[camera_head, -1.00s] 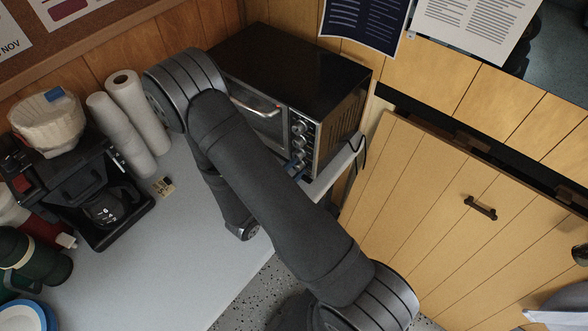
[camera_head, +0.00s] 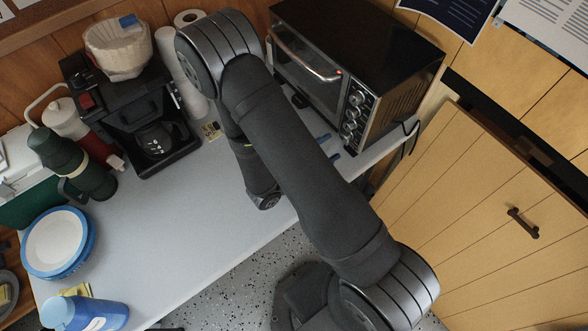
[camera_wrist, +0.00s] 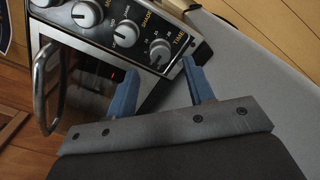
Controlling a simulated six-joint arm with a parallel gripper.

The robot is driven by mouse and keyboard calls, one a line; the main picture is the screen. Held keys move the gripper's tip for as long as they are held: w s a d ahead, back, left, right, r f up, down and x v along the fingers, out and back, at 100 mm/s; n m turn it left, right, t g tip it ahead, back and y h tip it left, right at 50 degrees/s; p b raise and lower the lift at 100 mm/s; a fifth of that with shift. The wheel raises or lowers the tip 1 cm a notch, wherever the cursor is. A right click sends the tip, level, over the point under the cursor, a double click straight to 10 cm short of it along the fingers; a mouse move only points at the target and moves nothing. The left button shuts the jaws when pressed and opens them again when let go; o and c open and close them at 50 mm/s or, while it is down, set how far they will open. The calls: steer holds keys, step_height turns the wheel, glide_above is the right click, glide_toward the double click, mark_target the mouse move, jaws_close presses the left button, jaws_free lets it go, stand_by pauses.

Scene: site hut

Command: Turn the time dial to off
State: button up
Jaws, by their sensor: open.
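The time dial (camera_wrist: 160,50) is a round silver knob, the end one in the row on the toaster oven's front panel, beside the printed word TIME. In the head view it is the lowest of the oven's knobs (camera_head: 347,127). Its pointer setting is too small to read surely. My gripper (camera_wrist: 161,69) has two blue fingers, apart and empty, one to each side of the dial's line and short of the panel. The head view shows the blue fingertips (camera_head: 330,147) just in front of the panel's lower end; my arm hides the rest of the gripper.
The black toaster oven (camera_head: 360,40) has a door handle (camera_head: 305,58) beside the knobs; other knobs (camera_wrist: 125,34) adjoin the dial. A coffee maker (camera_head: 130,120), paper rolls (camera_head: 180,75), a green flask (camera_head: 70,160) and plates (camera_head: 55,243) stand left.

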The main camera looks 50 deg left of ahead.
mark_target(343, 139)
steer(key=s, duration=1.2)
stand_by(0.4)
steer(key=w, duration=1.7)
